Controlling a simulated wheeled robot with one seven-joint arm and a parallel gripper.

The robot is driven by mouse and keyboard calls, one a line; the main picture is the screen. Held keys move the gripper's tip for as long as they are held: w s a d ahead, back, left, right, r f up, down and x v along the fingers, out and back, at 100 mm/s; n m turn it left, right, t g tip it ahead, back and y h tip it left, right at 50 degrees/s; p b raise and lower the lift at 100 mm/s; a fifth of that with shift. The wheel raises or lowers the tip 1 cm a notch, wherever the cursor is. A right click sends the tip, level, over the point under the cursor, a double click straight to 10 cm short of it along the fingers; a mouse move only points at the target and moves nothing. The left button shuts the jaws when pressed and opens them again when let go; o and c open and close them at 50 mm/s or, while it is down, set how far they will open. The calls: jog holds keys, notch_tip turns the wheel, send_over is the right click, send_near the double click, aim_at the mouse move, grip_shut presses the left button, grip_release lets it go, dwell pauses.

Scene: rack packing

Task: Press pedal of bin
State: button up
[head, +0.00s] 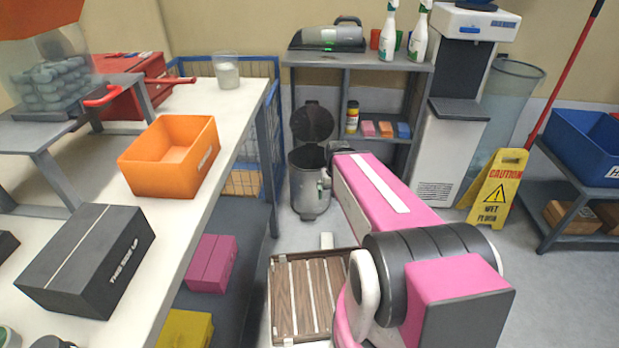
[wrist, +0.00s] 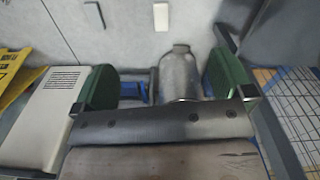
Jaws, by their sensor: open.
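The bin (head: 308,182) is a grey metal cylinder on the floor beside the grey shelf in the head view. Its dark round lid (head: 312,122) stands raised at the back. In the wrist view the bin's grey body (wrist: 178,76) shows between my two green finger pads. My gripper (head: 324,180) is open at the bin's right side, mostly hidden behind my pink arm. In the wrist view the finger pads of my gripper (wrist: 163,84) are wide apart with nothing held.
A white table with an orange crate (head: 170,158) stands left. A blue wire cage (head: 243,150) is left of the bin. A white dispenser (head: 446,150) and yellow caution sign (head: 494,187) stand right. A slatted wooden crate (head: 305,294) lies in front.

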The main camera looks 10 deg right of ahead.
jog(key=shift+w+f, duration=0.15)
jog(key=shift+w, duration=0.1)
jog(key=c, duration=0.8)
jog(key=w+f, duration=0.2)
jog(key=w, duration=0.1)
jog(key=shift+a+f, duration=0.1)
jog(key=c, duration=1)
jog(key=shift+m+t, duration=0.5)
jog(key=shift+t, duration=0.1)
jog(key=w+f, duration=0.4)
jog(key=w, duration=0.1)
jog(key=w+a+f, duration=0.1)
jog(key=w+f, duration=0.9)
jog(key=shift+w+a+f, duration=0.15)
jog(key=shift+a+f, duration=0.1)
jog(key=shift+a, duration=0.05)
grip_shut()
jog(key=w+a+f, duration=0.1)
jog(key=w+f, duration=0.4)
jog(key=f, duration=0.3)
jog(key=w+a+f+t, duration=0.1)
jog(key=w+f, duration=0.4)
jog(key=f, duration=0.4)
jog(key=w+a+f+m, duration=0.1)
jog(key=w+f, duration=0.5)
jog(key=f, duration=0.3)
jog(key=shift+a+f+t+h, duration=0.15)
jog(key=shift+a+t+h, duration=0.15)
jog(key=shift+a, duration=0.05)
jog(key=shift+f, duration=0.1)
